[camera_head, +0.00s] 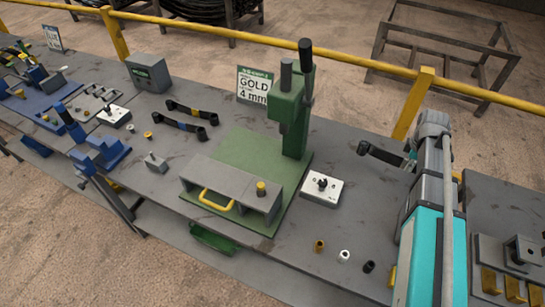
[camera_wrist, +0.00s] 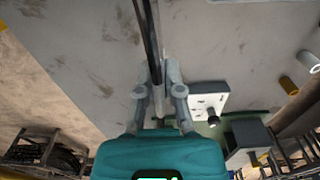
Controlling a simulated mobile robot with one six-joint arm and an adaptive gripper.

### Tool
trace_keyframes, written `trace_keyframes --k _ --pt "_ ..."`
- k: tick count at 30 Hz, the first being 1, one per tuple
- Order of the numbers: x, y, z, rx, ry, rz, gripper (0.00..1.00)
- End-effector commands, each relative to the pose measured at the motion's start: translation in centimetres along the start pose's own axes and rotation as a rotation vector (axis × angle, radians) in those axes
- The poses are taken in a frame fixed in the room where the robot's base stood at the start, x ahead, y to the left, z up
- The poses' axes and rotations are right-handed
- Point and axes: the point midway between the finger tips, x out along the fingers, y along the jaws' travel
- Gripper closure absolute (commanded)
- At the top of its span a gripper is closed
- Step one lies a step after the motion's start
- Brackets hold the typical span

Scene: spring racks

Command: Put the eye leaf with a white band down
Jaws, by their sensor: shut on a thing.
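A dark eye leaf (camera_head: 385,156) is held by my gripper (camera_wrist: 160,112) over the right part of the grey workbench (camera_head: 335,240). Its round eye end points left in the head view. In the wrist view the leaf (camera_wrist: 151,40) shows edge-on as a long dark bar between the two fingers, running to the top edge. I cannot make out a white band on it; part of it is hidden by the gripper. The leaf looks clear of the bench, but its height is hard to tell.
A green press (camera_head: 290,110) stands left of my gripper, with a white block (camera_head: 322,190) beside it. Two dark leaves (camera_head: 192,110) with yellow and blue bands lie further left. Small bushings (camera_head: 344,255) sit in front. A yellow rail (camera_head: 425,90) runs behind.

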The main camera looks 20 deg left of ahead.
Motion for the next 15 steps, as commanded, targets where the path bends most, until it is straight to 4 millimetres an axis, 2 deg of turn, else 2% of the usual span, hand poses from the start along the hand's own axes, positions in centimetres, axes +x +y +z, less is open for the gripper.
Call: trace_keyframes --k 1,6,10,15 --pt "0.2 -1.7 0.0 -0.016 0.0 0.0 1.0" --pt "0.6 -4.3 -0.2 -0.066 0.0 0.001 1.0" --pt "0.7 -5.5 -0.2 -0.088 0.0 0.001 1.0" --pt "0.7 -6.0 -0.2 -0.101 0.0 0.001 1.0"
